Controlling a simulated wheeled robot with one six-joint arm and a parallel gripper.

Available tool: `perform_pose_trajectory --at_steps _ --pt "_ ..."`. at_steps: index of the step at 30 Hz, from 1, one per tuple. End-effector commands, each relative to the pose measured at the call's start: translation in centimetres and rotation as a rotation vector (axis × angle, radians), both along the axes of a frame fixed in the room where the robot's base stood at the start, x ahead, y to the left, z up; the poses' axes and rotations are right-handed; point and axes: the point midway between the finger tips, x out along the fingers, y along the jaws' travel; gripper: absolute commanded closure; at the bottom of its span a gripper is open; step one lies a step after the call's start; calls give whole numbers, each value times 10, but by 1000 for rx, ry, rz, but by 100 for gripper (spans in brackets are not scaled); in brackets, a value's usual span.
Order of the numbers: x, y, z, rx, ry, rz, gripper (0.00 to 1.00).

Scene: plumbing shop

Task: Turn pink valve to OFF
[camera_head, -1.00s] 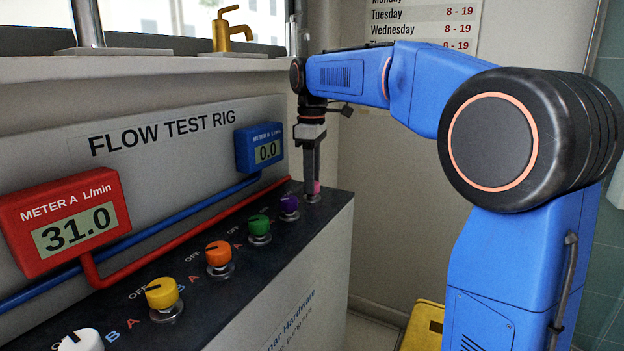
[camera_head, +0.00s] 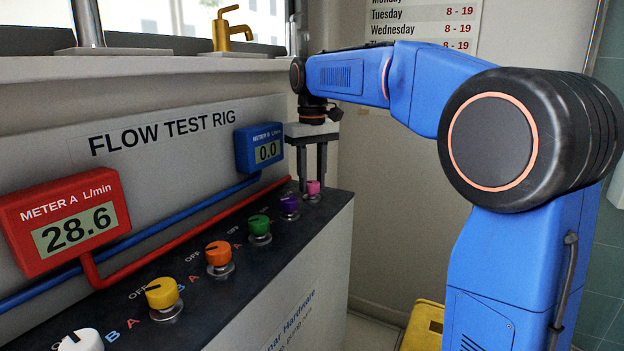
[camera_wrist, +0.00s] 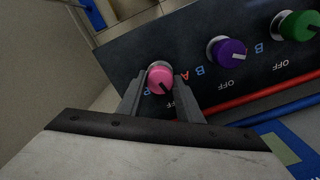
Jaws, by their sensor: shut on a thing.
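The pink valve (camera_head: 313,187) is the farthest knob on the dark top of the rig. It also shows in the wrist view (camera_wrist: 159,75). My gripper (camera_head: 311,184) points down at it and is shut on it, one finger on each side. The knob's dark mark points to the lower right in the wrist view. Red meter A (camera_head: 66,219) reads 28.6 and blue meter B (camera_head: 259,148) reads 0.0.
The purple knob (camera_head: 289,206) stands close beside the pink one. Green (camera_head: 259,228), orange (camera_head: 218,256), yellow (camera_head: 162,295) and white (camera_head: 80,341) knobs follow towards the front. Red and blue pipes run along the back panel. A yellow object (camera_head: 424,327) is on the floor.

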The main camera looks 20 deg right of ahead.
Motion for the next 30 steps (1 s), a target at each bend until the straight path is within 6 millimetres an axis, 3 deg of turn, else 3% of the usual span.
perform_pose_trajectory --at_steps 12,30 --pt "0 0 1 0 -2 -206 90" --pt "1 0 1 1 -3 -240 90"
